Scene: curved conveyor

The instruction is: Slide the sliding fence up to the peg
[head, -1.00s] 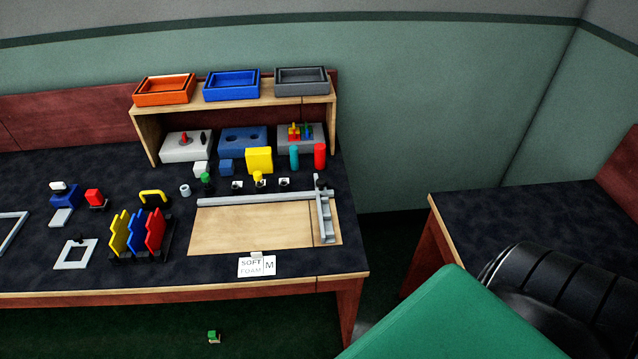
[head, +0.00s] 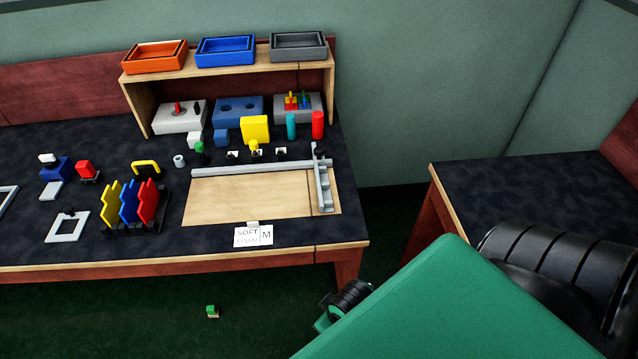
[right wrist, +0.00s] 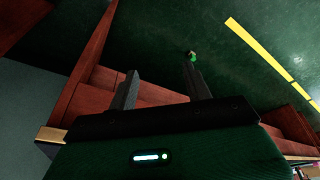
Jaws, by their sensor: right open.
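The sliding fence looks to be the grey stepped bar (head: 325,190) at the right end of a wooden board (head: 250,197) on the left table. A dark upright knob (head: 317,150) stands at the bar's far end. A long grey rail (head: 247,168) runs along the board's back edge. I cannot tell which small part is the peg. My right gripper (right wrist: 161,74) is open and empty in the right wrist view, over the floor and away from the fence. In the head view my right arm covers the lower right. My left gripper is out of view.
A card reading SOFT FOAM M (head: 253,235) lies at the board's front. A yellow block (head: 255,129) and a red cylinder (head: 318,125) stand behind the rail. A second table (head: 530,190) stands at right, with a gap between. A small green block (head: 212,311) lies on the floor.

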